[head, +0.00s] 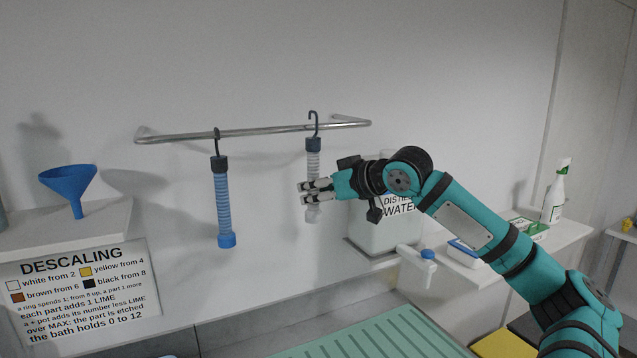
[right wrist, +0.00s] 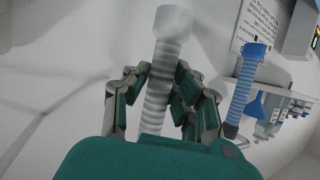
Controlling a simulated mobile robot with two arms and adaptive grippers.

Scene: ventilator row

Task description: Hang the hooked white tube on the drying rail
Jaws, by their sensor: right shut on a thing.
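The hooked white tube (head: 313,160) is upright at the drying rail (head: 260,131), with a dark cap and a dark hook on top. Its hook reaches above the rail in the head view; I cannot tell whether it bears on the rail. My right gripper (head: 304,193) is shut on the tube's lower part. In the right wrist view the ribbed white tube (right wrist: 160,85) stands between the two fingers of the right gripper (right wrist: 160,90). A blue hooked tube (head: 223,200) hangs from the rail to the left. My left gripper is not in view.
A white distilled water canister (head: 375,235) stands on the shelf just behind my right gripper. A blue funnel (head: 69,185) is at the left above a descaling sign (head: 80,285). A spray bottle (head: 556,195) stands at the right. A green ribbed tray (head: 370,335) lies below.

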